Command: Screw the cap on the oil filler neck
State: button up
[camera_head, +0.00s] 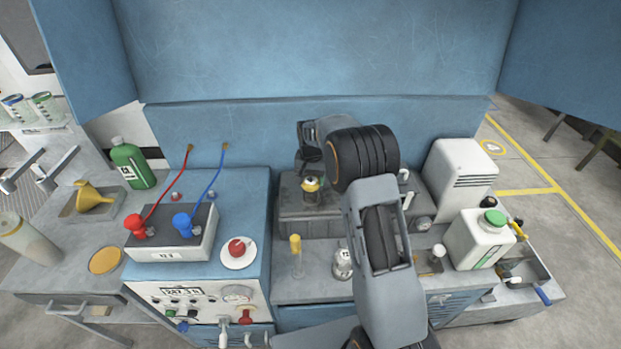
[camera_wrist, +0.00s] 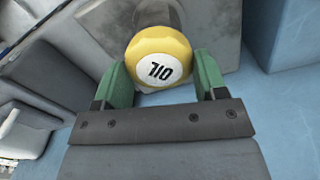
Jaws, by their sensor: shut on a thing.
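A yellow cap (camera_wrist: 160,42) with a white disc marked OIL, upside down, shows in the wrist view between the green fingers of my gripper (camera_wrist: 162,78). My gripper is shut on it. In the head view the small yellow cap (camera_head: 311,186) shows below my gripper (camera_head: 309,172), over the grey block (camera_head: 285,197) in the middle of the bench. A dark round neck (camera_wrist: 158,13) lies behind the cap in the wrist view. The cap hides where it meets the neck, so I cannot tell how far it is seated.
A white jug with a green lid (camera_head: 480,238) and a white vented box (camera_head: 462,170) stand at the right. A grey unit with red and blue hoses (camera_head: 172,236) stands left. A yellow-topped item (camera_head: 295,243) stands in front of the block. A blue panel rises behind.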

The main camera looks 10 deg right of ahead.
jog(key=m, duration=0.5)
dwell(0.5)
jog(key=shift+m, duration=0.6)
jog(key=m, duration=0.4)
jog(key=shift+s+d+b, duration=0.1)
jog(key=shift+b, duration=0.2)
jog(key=shift+m, duration=0.9)
jog(key=m, duration=0.3)
jog(key=shift+m, duration=0.3)
